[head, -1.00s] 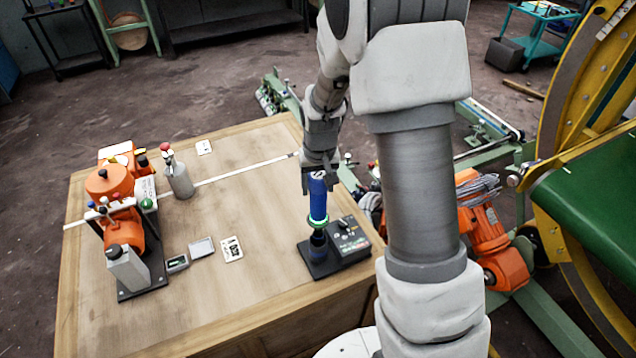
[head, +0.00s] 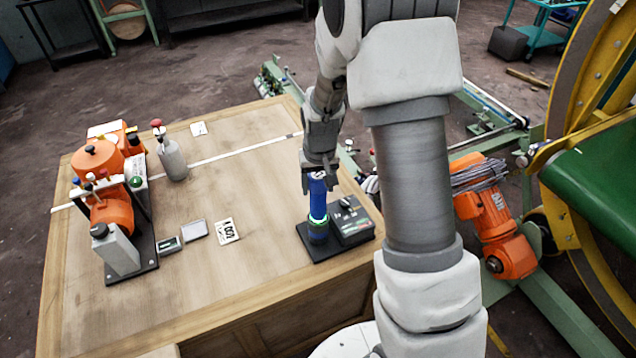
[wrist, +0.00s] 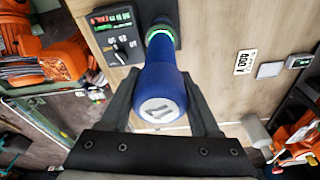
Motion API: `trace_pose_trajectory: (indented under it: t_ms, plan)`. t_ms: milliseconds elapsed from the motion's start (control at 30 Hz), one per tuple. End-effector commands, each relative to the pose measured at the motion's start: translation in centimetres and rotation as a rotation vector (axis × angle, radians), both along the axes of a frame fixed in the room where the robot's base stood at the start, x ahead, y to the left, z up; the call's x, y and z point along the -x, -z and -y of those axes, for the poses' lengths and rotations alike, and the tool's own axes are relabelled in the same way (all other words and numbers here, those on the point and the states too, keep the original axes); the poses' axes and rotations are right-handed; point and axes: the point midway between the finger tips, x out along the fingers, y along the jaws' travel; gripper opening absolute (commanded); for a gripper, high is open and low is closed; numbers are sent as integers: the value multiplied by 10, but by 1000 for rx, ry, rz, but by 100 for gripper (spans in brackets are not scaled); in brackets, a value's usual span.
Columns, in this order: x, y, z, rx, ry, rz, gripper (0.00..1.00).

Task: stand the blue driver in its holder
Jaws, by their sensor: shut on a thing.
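The blue driver (head: 318,200) stands upright over its holder (head: 319,240) at the table's right side, its green ring just above the holder. Its lower end is hidden in the holder, and how deep it sits I cannot tell. My gripper (head: 316,180) is shut on the upper part of the blue handle. In the wrist view the handle (wrist: 160,85) lies between my two fingers (wrist: 160,72), its round end cap facing the camera.
A black control box (head: 350,222) with a knob and display stands right beside the holder. An orange machine (head: 108,200), a grey bottle (head: 172,158) and small flat cards (head: 227,231) lie to the left. The table's middle (head: 250,180) is clear.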

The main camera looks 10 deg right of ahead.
Motion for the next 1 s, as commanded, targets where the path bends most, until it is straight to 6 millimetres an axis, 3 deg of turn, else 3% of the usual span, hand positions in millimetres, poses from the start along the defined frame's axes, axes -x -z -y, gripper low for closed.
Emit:
trace_pose_trajectory:
  t_ms: [733,767,933,1000]
  plan:
    - [-1,3,0,0,0,3,0]
    - [-1,2,0,0,0,3,68]
    - [-1,2,0,0,0,2,98]
    - [-1,3,0,0,0,2,98]
